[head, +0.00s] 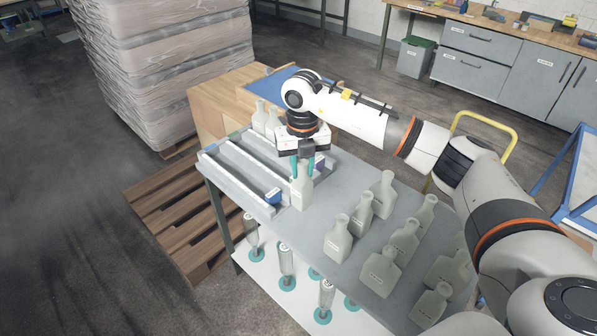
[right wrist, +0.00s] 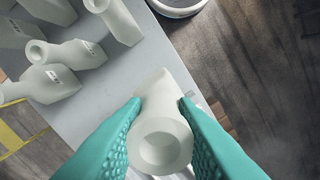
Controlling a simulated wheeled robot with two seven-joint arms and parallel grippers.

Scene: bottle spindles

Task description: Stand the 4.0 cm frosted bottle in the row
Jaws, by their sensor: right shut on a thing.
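My right gripper (head: 303,167) points down with its teal fingers shut on the neck of a frosted bottle (head: 301,193). The bottle is upright beside the near end of the row rails (head: 245,165); I cannot tell whether its base touches the table. In the right wrist view the fingers (right wrist: 160,135) close on both sides of the held bottle's round mouth (right wrist: 161,146). Other frosted bottles (head: 258,117) stand at the far end of the rails. My left gripper is not in view.
A lower white shelf (head: 287,305) holds clear bottles on teal bases. A wooden box (head: 215,100) stands behind, and pallets lie left.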

